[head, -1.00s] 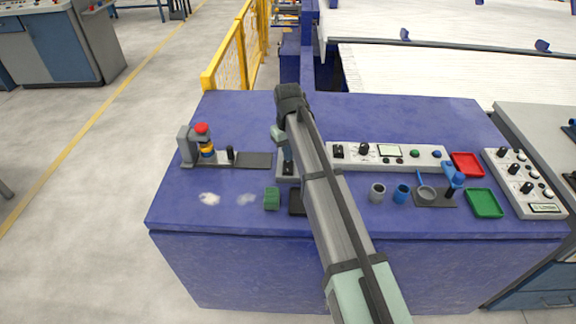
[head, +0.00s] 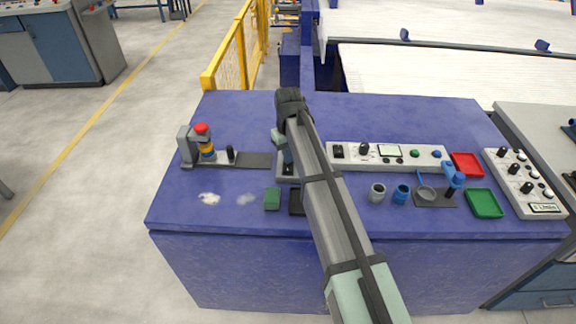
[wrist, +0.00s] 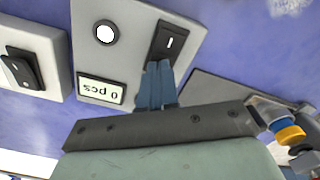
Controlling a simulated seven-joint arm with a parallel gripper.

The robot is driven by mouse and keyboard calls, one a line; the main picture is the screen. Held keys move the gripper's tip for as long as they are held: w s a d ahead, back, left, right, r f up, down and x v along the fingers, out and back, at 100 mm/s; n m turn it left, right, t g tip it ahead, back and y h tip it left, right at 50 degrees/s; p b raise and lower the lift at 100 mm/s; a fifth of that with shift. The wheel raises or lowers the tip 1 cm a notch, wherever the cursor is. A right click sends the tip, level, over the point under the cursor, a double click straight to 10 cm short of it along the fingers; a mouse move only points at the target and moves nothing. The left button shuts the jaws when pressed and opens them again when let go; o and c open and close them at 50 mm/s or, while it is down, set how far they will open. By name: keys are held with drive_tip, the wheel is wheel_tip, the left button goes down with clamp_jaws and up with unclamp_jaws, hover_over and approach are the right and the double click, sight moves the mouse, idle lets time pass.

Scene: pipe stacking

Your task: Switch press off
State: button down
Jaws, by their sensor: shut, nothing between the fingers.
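The press (head: 187,145) with a red top and a yellow-and-blue body stands at the left of the blue table. Beside it, a small grey control panel (wrist: 135,38) carries a black rocker switch (wrist: 168,42) marked with a white line, a round white button (wrist: 105,33) and a display (wrist: 101,90) reading "0 pcs". My gripper (wrist: 157,68) is shut and empty, its blue-grey fingertips at the near end of the rocker switch. I cannot tell whether they touch it. In the head view, my gripper (head: 288,166) is over the panel, which my arm partly hides.
A long control panel (head: 400,162) lies to the right; its black switch (wrist: 20,70) also shows in the wrist view. A green block (head: 272,199), grey cup (head: 377,193), blue cup (head: 401,194), red tray (head: 467,165) and green tray (head: 485,203) are on the table.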

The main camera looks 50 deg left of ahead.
idle(0.3)
drive_tip(key=shift+r, duration=3.45)
